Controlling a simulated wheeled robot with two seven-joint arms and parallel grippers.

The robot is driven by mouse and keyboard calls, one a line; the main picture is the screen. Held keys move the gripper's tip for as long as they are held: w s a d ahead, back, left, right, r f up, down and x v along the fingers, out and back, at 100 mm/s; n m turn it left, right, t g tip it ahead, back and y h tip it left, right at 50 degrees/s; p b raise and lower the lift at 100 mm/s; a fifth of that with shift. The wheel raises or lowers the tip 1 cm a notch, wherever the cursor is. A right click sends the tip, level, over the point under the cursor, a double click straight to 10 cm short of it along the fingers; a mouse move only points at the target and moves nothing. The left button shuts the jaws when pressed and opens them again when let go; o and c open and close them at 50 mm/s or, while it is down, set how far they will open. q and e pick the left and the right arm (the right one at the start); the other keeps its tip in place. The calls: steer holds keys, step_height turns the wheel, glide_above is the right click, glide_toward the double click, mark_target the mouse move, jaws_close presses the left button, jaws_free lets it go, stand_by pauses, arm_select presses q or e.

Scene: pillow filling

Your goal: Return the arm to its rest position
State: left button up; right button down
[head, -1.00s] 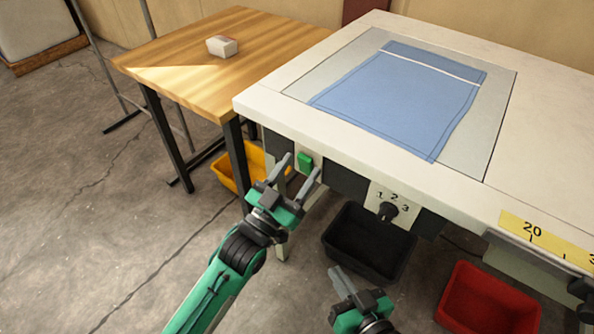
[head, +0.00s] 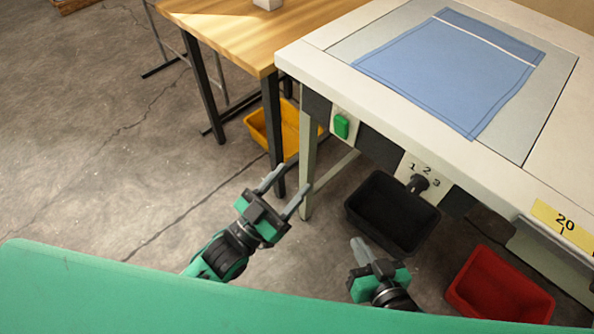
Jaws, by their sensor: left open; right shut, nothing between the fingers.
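My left gripper (head: 282,191) is open and empty. It hangs in the air in front of the white table, left of its front leg and clear of it. My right gripper (head: 358,250) is lower and to the right, in front of the black bin. It is shut with nothing in it. A blue pillow cover (head: 450,72) lies flat on the grey panel (head: 552,100) of the white table (head: 300,57). A green button (head: 342,126) and a numbered knob (head: 418,184) sit on the table's front.
A wooden table (head: 225,40) with a small white block (head: 267,4) stands at the back left. A yellow bin (head: 262,132), a black bin (head: 364,213) and a red bin (head: 500,287) are on the floor. My green body part covers the bottom. The floor at left is clear.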

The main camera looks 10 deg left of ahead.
steer(key=shift+f, duration=0.25)
stand_by(0.3)
